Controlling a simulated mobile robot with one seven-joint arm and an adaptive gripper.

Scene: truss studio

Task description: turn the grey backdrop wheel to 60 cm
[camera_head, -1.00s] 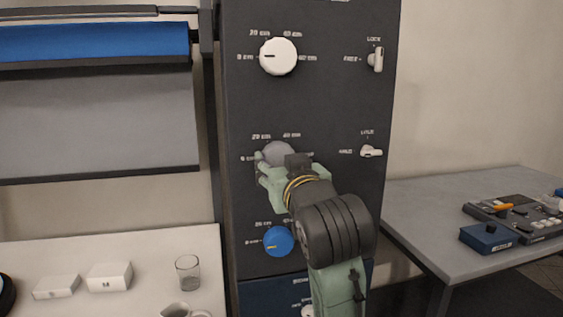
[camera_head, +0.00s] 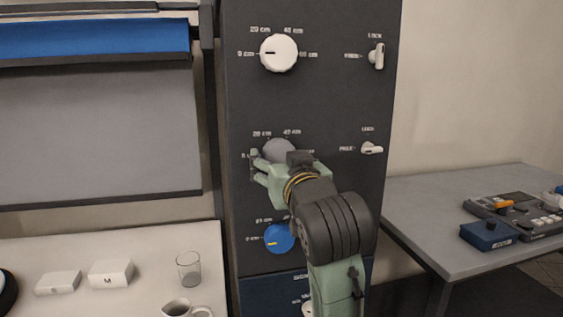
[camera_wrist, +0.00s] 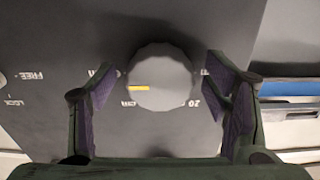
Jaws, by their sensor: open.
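The grey backdrop wheel (camera_head: 279,150) sits in the middle of the dark panel, partly hidden by my gripper (camera_head: 276,168). In the wrist view the wheel (camera_wrist: 165,60) shows between the two fingers of my gripper (camera_wrist: 157,76). The fingers are open, one on each side, with a small gap visible at both sides. The wheel's yellow mark points left in this upside-down view, toward the panel's 60 cm side; a finger partly covers the label there. The grey backdrop (camera_head: 95,135) hangs at the left.
A white wheel (camera_head: 279,53) is above and a blue wheel (camera_head: 279,238) below. Two white switches, the upper (camera_head: 377,56) and lower (camera_head: 372,148), are at the panel's right. A glass (camera_head: 188,268) and white boxes (camera_head: 110,273) stand on the left table. A control desk (camera_head: 520,218) is at right.

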